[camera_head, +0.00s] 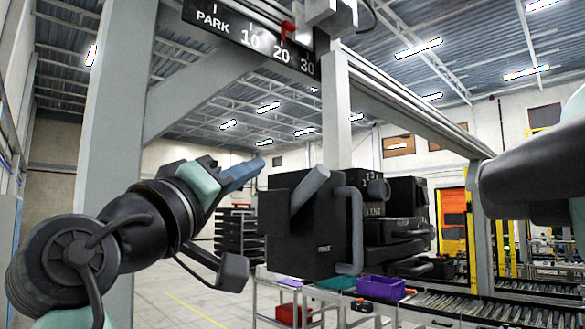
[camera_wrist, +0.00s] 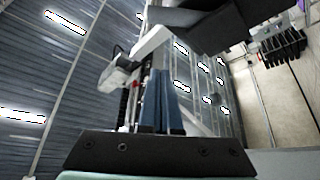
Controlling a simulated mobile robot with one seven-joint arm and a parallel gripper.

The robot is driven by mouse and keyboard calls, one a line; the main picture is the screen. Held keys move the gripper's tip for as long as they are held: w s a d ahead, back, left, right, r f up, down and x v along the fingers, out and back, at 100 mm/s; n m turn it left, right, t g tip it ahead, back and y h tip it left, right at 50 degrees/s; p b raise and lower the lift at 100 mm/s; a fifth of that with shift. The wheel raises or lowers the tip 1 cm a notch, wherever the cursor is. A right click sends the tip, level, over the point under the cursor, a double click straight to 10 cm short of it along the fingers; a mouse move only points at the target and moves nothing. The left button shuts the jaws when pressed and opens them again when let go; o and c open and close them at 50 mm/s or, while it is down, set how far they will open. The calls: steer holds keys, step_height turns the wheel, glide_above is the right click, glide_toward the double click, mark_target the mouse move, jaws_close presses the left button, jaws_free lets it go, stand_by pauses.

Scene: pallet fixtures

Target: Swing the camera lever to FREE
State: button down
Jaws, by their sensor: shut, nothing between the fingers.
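The camera unit is a black box (camera_head: 285,235) hanging under the overhead rail. A short grey lever (camera_head: 310,187) sticks out of its near face and leans up to the right. A small white label low on that face is too small to read. My gripper (camera_head: 260,163) is left of the box, its blue fingers shut and empty, pointing up and right toward the lever but apart from it. The fingers also show in the wrist view (camera_wrist: 160,78), with part of the dark box (camera_wrist: 225,25) above and right of them.
A grey bent handle (camera_head: 350,230) is on the box's right edge. A grey post (camera_head: 115,130) stands behind my arm. Purple bins (camera_head: 380,288) and roller conveyors are below.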

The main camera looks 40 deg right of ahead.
step_height(320, 180, up, 5)
steer(key=p, duration=0.8)
glide_above(307, 188)
steer(key=w+a, duration=0.3)
steer(key=shift+s+d+f+p, duration=0.25)
steer(key=shift+s+f, duration=0.2)
steer(key=shift+f, duration=0.25)
steer(key=shift+s+d+f+p, duration=0.2)
steer(key=shift+s+f, duration=0.2)
steer(key=shift+f, duration=0.25)
steer(key=shift+s+d+f+p, duration=0.15)
steer(key=shift+s+f+p, duration=0.1)
steer(key=shift+s+f, duration=0.35)
steer(key=shift+w+f, duration=0.1)
steer(key=shift+f, duration=0.05)
